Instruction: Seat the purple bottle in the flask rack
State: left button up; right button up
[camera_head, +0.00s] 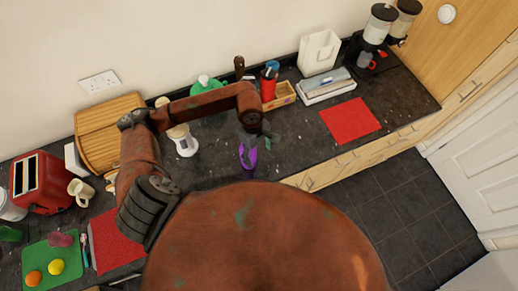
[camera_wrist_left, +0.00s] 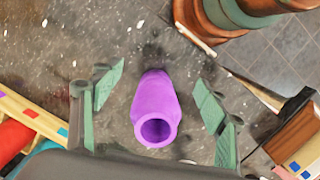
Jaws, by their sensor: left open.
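The purple bottle (camera_head: 248,158) is on the dark counter near its front edge. It also shows in the left wrist view (camera_wrist_left: 155,110), its open mouth towards the camera. My left gripper (camera_head: 256,140) is open above it. In the wrist view the green finger pads of my left gripper (camera_wrist_left: 159,80) are on either side of the bottle, with gaps on both sides. A wooden holder (camera_head: 283,97) with coloured squares, possibly the flask rack, is behind the gripper; part of it shows at the wrist view's left (camera_wrist_left: 30,118). My right gripper is not in view.
A red bottle (camera_head: 268,86) is at the wooden holder's left end. A white blender-like appliance (camera_head: 184,142) is left of the gripper. A red mat (camera_head: 350,120) lies to the right, with bare counter around it. The counter's front edge is close to the bottle.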

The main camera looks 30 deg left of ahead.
pick_arm(q)
jog(key=w+a+r+y, duration=0.1)
jog(key=a+r+y, duration=0.1)
jog(key=a, duration=0.2)
notch_tip(320, 180, down, 7)
jog(key=a+p, duration=0.1)
jog(key=p, duration=0.2)
jog(key=shift+f+m, duration=0.2)
jog(key=shift+m, duration=0.1)
jog(key=shift+c, duration=0.6)
jog(key=c, duration=1.2)
jog(key=shift+r, duration=0.1)
